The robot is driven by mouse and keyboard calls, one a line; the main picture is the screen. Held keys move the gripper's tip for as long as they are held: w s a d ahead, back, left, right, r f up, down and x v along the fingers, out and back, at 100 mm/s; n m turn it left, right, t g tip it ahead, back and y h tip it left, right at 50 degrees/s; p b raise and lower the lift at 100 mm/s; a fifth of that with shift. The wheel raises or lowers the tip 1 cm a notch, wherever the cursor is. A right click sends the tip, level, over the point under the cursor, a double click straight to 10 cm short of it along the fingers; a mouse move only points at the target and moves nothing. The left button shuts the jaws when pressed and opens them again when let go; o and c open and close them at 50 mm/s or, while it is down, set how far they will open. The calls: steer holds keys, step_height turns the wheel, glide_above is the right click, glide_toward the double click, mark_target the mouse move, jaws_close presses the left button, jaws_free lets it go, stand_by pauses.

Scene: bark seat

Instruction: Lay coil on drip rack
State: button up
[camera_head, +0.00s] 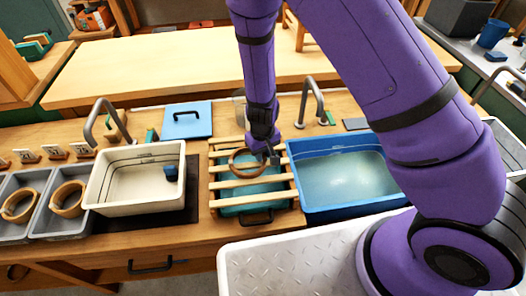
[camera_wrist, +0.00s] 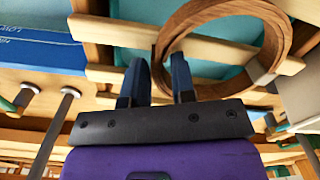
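The coil (camera_head: 234,165), a brown wooden-looking ring, lies flat across the pale slats of the drip rack (camera_head: 224,184). The rack spans a tray with a teal bottom. My gripper (camera_head: 268,157) is low over the rack at the coil's right edge. In the wrist view the coil (camera_wrist: 276,38) also shows on the slats. The two dark blue fingers of my gripper (camera_wrist: 158,68) stand apart with the near part of the coil's wall between or just beyond them. A gap shows beside the left finger; I cannot tell whether the right finger touches the coil.
A blue basin of liquid (camera_head: 345,176) adjoins the rack on the right. A cream basin (camera_head: 105,200) with a small blue block stands left. Grey bins (camera_head: 40,226) further left hold two more rings. Taps (camera_head: 310,92) and a blue lid (camera_head: 187,122) are behind.

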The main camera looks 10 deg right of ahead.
steer(key=shift+o, duration=1.2)
steer(key=shift+r, duration=0.15)
step_height(320, 180, up, 12)
steer(key=shift+r, duration=0.15)
steer(key=s+d+r+m+t+y, duration=0.1)
steer(key=s+d+r, duration=0.15)
steer(key=r, duration=0.55)
steer(key=s+d+r+y, duration=0.1)
steer(key=d+r, duration=0.3)
steer(key=r, duration=0.3)
steer(key=s+d+r+m+t+y, duration=0.15)
steer(key=d+r, duration=0.25)
steer(key=r, duration=0.4)
steer(key=s+d+r+t+h, duration=0.1)
steer(key=s+d+r, duration=0.4)
steer(key=s, duration=0.3)
steer(key=s+d+r+m+t+h, duration=0.1)
steer(key=s+d+r, duration=0.3)
steer(key=s, duration=0.4)
steer(key=shift+d+r+t+h, duration=0.35)
steer(key=shift+d+r+h, duration=0.05)
steer(key=shift+r+h, duration=0.35)
